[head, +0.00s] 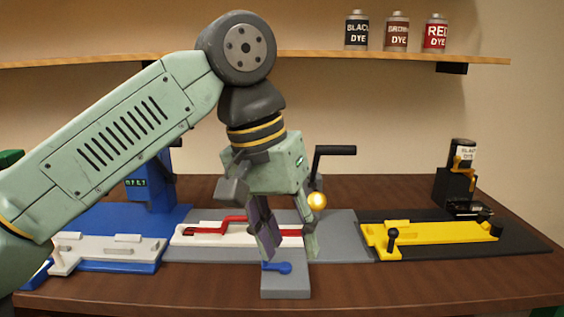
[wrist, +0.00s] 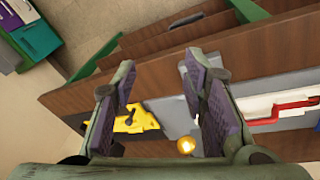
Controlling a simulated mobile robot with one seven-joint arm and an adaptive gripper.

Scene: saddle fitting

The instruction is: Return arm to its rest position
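My gripper (head: 290,250) points down over the front middle of the wooden table (head: 420,285), in front of the grey mat. Its two fingers are apart, and in the wrist view my gripper (wrist: 160,110) shows a clear gap with nothing held between the purple pads. My pale green arm comes in from the left and bends at a dark joint above the table. In the head view the fingers partly cover the white fixture with the red clamp (head: 215,228). A small blue handle (head: 283,267) lies on a grey block near the fingertips.
A blue station (head: 152,190) stands left. A yellow fixture (head: 440,235) sits on a black mat right, with a black dye holder (head: 455,185) behind. A black crank (head: 335,150) and a yellow ball (head: 317,200) are beside my gripper. A shelf (head: 310,54) with dye cans spans the wall.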

